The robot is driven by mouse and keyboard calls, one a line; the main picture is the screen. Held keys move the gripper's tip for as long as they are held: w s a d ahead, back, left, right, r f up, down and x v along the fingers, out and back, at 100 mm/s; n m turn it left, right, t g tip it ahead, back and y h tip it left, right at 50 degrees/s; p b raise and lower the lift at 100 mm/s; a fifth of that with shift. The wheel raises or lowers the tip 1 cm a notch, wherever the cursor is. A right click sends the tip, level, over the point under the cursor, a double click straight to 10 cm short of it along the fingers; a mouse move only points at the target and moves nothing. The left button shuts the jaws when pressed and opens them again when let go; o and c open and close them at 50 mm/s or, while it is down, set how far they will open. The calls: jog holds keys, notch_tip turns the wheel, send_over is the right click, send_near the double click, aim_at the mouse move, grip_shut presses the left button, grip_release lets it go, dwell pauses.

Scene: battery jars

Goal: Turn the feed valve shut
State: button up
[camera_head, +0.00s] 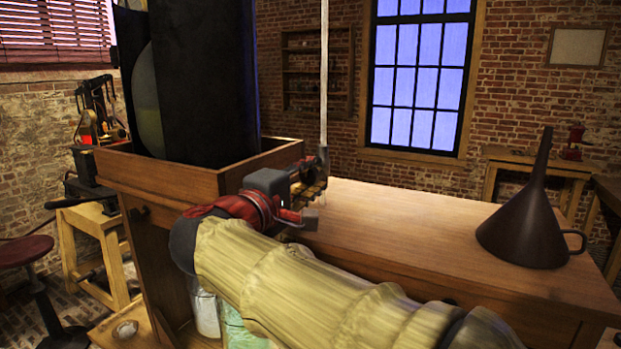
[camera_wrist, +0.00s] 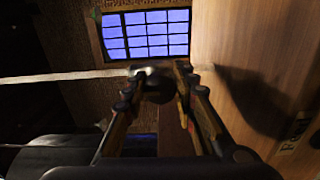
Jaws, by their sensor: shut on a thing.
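The feed valve (camera_wrist: 157,88) shows in the wrist view as a dark, rounded handle between my fingers, with a small bright metal part just beyond it. In the head view only a small part of the valve shows, at the foot of a thin upright pipe (camera_head: 324,75) by the right edge of the wooden box. My gripper (camera_head: 314,180) reaches it from the front and is shut on it. In the wrist view my gripper (camera_wrist: 158,72) has a finger on each side of the handle. The valve's exact angle is hard to tell.
The wooden box (camera_head: 160,178) holds tall dark cylinders to the left. The wooden bench top (camera_head: 400,225) is mostly clear to the right, with a dark funnel (camera_head: 530,232) on it. Glass jars (camera_head: 205,310) stand below. Lettering (camera_wrist: 295,132) marks the wood in the wrist view.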

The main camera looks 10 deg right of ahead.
jog(key=shift+f, duration=0.1)
jog(key=o, duration=1.1)
jog(key=shift+o, duration=0.3)
jog(key=v, duration=1.2)
jog(key=shift+s, duration=0.1)
